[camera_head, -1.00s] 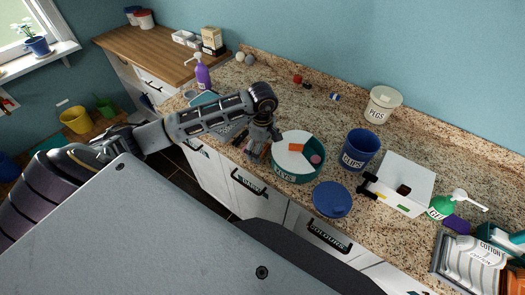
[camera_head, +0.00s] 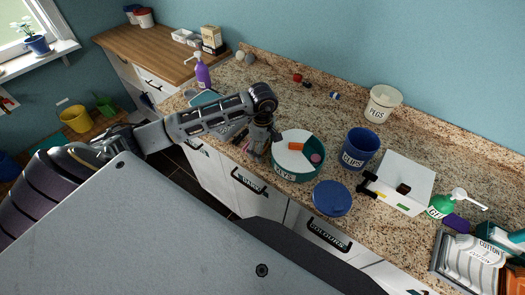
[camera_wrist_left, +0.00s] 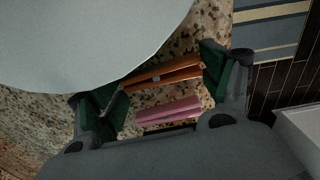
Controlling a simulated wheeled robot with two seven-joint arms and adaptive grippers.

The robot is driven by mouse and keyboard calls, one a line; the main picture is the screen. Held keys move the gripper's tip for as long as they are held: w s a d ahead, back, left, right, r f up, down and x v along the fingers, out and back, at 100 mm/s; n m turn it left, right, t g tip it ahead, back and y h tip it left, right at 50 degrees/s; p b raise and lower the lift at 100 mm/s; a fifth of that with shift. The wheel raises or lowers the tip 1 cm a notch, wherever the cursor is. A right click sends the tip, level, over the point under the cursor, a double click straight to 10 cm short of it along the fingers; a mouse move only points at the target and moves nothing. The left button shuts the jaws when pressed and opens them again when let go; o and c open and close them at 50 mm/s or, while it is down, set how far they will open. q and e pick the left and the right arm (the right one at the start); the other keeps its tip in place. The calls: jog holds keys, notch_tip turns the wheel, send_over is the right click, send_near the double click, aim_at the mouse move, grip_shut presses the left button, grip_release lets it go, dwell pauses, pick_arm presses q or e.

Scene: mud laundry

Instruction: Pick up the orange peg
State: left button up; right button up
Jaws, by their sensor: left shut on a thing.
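My left gripper (camera_head: 257,148) points down at the counter just left of the teal tub. In the left wrist view its green-padded fingers (camera_wrist_left: 158,86) are on either side of an orange peg (camera_wrist_left: 165,73), which lies lengthwise between them. The gripper is shut on this peg, close above or at the granite. A pink peg (camera_wrist_left: 168,112) lies beside it, nearer the palm. In the head view the gripper mostly hides the pegs. My right gripper is not in view.
The teal tub (camera_head: 297,174), with white, orange and pink things in its top, stands right beside the gripper. A blue lid (camera_head: 332,198), a blue cup (camera_head: 360,149), a white box (camera_head: 407,180) and a white pegs tub (camera_head: 382,104) stand further right. The counter behind is mostly clear.

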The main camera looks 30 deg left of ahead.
pick_arm(q)
notch_tip(320, 180, up, 10)
jog(key=b, duration=0.1)
jog(key=shift+b, duration=0.4)
dwell(0.5)
jog(key=shift+r, duration=0.1)
dwell(0.4)
